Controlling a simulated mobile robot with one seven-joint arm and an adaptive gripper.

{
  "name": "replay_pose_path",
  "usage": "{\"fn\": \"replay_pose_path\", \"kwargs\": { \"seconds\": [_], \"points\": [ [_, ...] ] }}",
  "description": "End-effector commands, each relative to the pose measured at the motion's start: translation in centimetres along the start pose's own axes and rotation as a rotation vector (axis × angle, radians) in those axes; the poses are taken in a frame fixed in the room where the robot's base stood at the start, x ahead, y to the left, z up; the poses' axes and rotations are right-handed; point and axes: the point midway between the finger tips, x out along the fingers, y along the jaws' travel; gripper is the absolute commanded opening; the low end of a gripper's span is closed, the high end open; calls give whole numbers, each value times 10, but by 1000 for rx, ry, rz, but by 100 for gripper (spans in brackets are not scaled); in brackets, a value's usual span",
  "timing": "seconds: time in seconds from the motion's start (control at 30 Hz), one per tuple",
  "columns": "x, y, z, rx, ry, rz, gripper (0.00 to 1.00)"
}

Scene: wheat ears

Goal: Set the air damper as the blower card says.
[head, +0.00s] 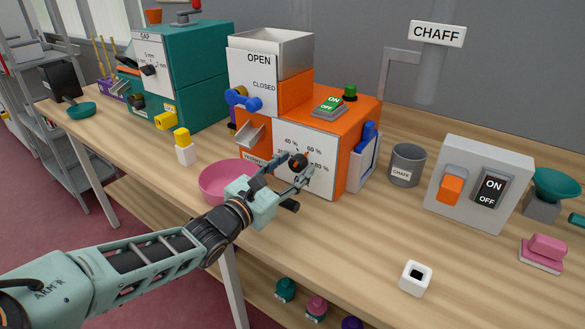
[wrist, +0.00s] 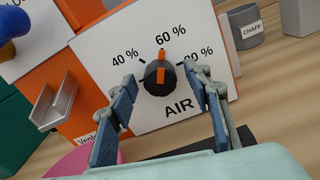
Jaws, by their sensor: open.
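The air damper is a round black knob with an orange pointer (wrist: 160,77) on a white panel marked AIR (wrist: 205,30), on the front of the orange blower (head: 345,115). In the wrist view the pointer stands close to the 60 % mark. The knob also shows in the head view (head: 298,161). My gripper (head: 286,171) is open, in front of the panel. Its fingers (wrist: 160,74) stand on either side of the knob, with gaps showing; nothing is held. The right finger partly covers the 80 % label. I cannot make out a readable blower card.
A metal chute (wrist: 55,105) juts out left of the panel. A grey CHAFF cup (head: 407,166) and a grey switch box (head: 478,180) stand to the right. The front right bench is mostly clear around a white block (head: 415,279).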

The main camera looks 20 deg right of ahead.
Motion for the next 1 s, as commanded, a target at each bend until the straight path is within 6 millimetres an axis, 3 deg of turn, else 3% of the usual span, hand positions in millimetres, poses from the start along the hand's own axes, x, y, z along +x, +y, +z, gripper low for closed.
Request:
{"fn": "replay_pose_path", "kwargs": {
  "seconds": [0.03, 0.4, 0.97, 1.0],
  "points": [
    [0, 0, 0, 0, 0, 0, 42],
    [0, 0, 0, 0, 1, 0, 4],
    [-1, 0, 0, 81, 1, 1, 4],
    [-1, 0, 0, 81, 1, 1, 31]
  ]
}}
